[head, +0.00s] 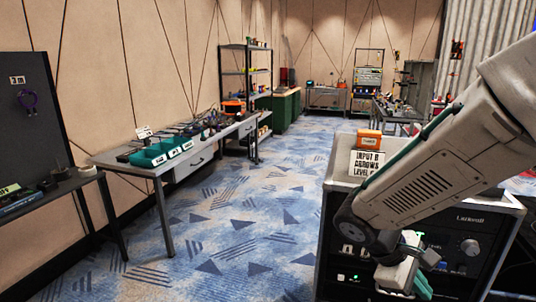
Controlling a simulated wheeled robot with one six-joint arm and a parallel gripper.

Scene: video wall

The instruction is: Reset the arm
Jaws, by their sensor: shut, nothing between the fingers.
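My arm (440,165) reaches in from the upper right and bends down at a dark joint. My gripper (415,285) hangs at its end, low on the right. It is shut and empty. It is in front of a black control unit (464,233) with a knob, small buttons and lit green marks. I cannot tell whether the gripper touches the unit's panel.
A sign reading "INPUT B ARROWS LEVEL" (366,163) and an orange box (369,139) stand on the unit. A long workbench (150,170) with teal bins (148,157) runs along the left wall. Shelves (245,70) stand farther back. The patterned carpet (235,215) between is clear.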

